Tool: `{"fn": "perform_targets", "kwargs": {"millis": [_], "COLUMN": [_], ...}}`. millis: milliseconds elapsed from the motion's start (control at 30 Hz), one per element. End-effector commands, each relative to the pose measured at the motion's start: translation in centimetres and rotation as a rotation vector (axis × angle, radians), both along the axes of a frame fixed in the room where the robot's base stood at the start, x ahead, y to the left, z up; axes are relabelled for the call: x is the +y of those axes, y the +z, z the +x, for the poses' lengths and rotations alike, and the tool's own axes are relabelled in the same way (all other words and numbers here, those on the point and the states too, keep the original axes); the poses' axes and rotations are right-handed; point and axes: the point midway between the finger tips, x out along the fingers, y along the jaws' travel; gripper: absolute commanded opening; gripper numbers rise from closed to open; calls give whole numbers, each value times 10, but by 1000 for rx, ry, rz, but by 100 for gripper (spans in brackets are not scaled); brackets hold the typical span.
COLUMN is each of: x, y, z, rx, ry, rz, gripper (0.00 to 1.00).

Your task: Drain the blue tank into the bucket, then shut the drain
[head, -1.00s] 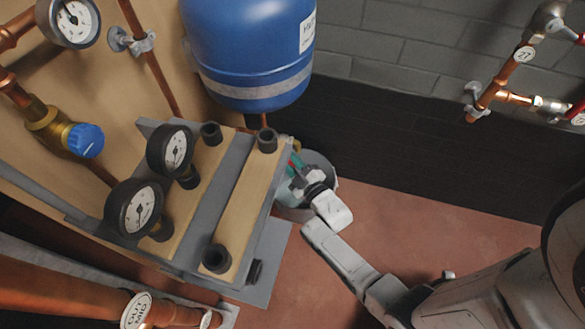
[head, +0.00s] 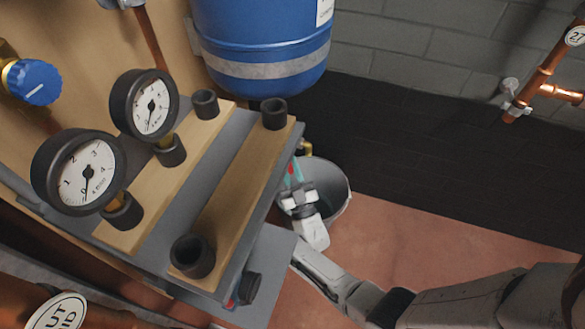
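The blue tank (head: 262,40) with a grey band hangs on the wall at the top middle. Below it, a grey bucket (head: 338,205) stands on the floor, its left part hidden by the plate unit and my arm. A small brass fitting (head: 306,148) shows above the bucket's back rim; a red and teal piece (head: 293,172) shows just below it. My gripper (head: 291,188) is over the bucket's left side, close to the red and teal piece. Its fingers are too small and hidden to tell whether they hold it. Any water flow is not visible.
A plate unit with black pipe stubs (head: 192,256) and two gauges (head: 80,172) fills the left foreground, close beside my gripper. A blue-capped valve (head: 34,82) is at the left. Copper pipes (head: 540,75) run at the right wall. Red floor (head: 430,235) is clear right of the bucket.

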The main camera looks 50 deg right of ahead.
Motion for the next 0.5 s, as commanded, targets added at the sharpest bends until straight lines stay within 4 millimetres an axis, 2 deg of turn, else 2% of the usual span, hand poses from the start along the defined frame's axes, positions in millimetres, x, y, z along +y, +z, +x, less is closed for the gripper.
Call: {"fn": "perform_targets", "kwargs": {"millis": [500], "x": [2], "y": [-2], "z": [3], "rx": [-65], "ry": [3], "rz": [26], "gripper": [0]}}
